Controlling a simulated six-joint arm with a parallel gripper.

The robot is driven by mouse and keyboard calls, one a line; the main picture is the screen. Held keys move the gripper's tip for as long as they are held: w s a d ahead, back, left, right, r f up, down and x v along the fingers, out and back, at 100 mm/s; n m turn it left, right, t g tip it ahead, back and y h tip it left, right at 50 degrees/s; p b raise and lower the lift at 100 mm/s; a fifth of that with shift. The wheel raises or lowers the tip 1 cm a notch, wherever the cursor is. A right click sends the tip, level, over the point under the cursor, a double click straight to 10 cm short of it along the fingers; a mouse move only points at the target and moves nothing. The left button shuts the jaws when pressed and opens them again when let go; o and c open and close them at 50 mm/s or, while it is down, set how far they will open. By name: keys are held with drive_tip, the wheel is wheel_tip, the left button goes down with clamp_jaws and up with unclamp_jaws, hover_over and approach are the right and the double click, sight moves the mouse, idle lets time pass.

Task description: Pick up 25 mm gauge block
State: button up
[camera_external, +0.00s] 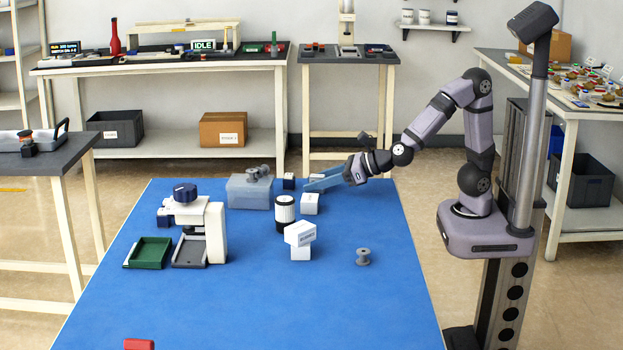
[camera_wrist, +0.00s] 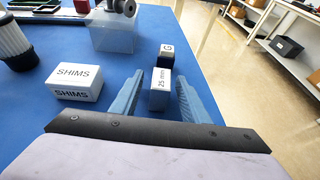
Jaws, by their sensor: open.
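My gripper is open and holds nothing. In the outside view my gripper (camera_external: 314,182) is low over the far right part of the blue table, and its fingers mostly hide the gauge block there. A second block (camera_wrist: 166,52), dark with a white, lettered top, stands just beyond the gauge block.
A white SHIMS box (camera_wrist: 75,84) sits left of my fingers. A translucent bin (camera_external: 250,193) is at the back. The front right of the table (camera_external: 390,310) is clear.

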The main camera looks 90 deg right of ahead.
sight(317, 176)
clamp_jaws()
drive_tip(key=shift+r, duration=0.15)
wheel_tip(317, 176, up, 10)
drive_tip(key=p, duration=0.5)
